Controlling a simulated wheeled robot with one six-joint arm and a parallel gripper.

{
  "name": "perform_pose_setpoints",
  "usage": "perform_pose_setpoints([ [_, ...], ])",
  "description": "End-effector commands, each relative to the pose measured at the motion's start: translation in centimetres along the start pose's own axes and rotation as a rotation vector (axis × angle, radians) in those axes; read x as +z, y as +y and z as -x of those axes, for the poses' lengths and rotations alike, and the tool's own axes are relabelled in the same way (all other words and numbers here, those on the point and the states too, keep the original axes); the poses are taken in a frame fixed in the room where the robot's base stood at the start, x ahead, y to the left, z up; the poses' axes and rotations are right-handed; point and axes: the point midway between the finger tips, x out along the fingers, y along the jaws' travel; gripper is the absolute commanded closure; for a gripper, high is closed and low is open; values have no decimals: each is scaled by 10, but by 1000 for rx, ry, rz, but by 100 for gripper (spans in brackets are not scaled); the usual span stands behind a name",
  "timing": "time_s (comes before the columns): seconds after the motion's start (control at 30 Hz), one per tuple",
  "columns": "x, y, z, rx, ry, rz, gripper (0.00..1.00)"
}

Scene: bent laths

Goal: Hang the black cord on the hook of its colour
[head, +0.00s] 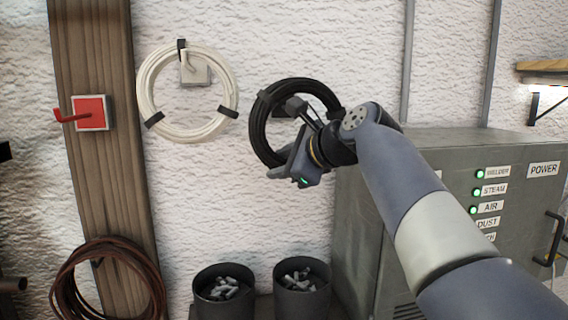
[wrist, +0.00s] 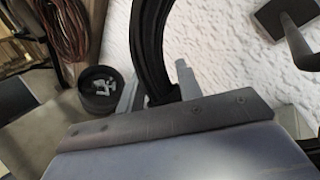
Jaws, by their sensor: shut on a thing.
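The black cord (head: 262,112) is a round coil in front of the white wall. My gripper (head: 281,171) is shut on its lower part. In the wrist view the black cord (wrist: 150,42) passes between the two fingers of my gripper (wrist: 157,84). A dark hook (head: 293,105) shows within the ring of the coil in the head view, partly covered by my arm. The wrist view shows the dark hook (wrist: 283,22) with its plate and peg, to the right of the cord strand. I cannot tell whether the coil is around the peg or in front of it.
A white coil (head: 148,92) hangs on a white hook (head: 194,68) to the left. A red hook (head: 90,113) on the wooden post is empty. A brown coil (head: 68,272) hangs lower. Two dark bins (head: 224,300) and a grey power cabinet (head: 400,200) stand below.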

Motion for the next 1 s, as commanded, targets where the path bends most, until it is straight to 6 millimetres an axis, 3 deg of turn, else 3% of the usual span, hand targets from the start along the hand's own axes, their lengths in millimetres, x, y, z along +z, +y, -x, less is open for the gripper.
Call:
perform_pose_setpoints([
  [0.47, -3, -15, -22, -3, -1, 2, 100],
  [1.0, -18, -7, -40, -4, -2, 2, 100],
])
